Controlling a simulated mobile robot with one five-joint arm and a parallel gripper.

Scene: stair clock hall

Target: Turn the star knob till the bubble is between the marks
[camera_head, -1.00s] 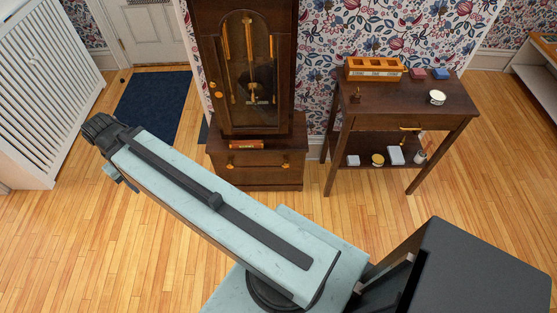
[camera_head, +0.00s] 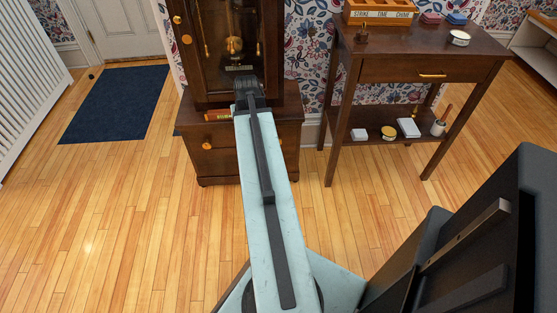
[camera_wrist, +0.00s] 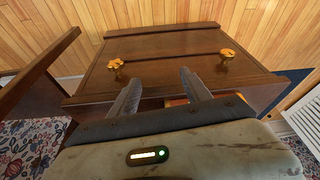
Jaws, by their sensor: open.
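The tall dark wood clock (camera_head: 205,50) stands at the back, left of centre in the head view. Its base has a brass knob (camera_head: 208,145) at its left; it also shows at the right in the wrist view (camera_wrist: 228,53). A second brass knob (camera_wrist: 116,64) is at the left there. I cannot tell which is the star knob. A small red-orange bar (camera_head: 219,115) lies on the base's ledge, partly behind my arm; no bubble or marks can be made out. My gripper (camera_wrist: 160,76) is open and empty, its fingers pointing at the base, apart from both knobs.
A dark side table (camera_head: 385,68) with a drawer and lower shelf stands right of the clock, bearing small items and a labelled wooden box (camera_head: 380,12). A navy mat (camera_head: 118,103) lies at the left. The wood floor in front is clear.

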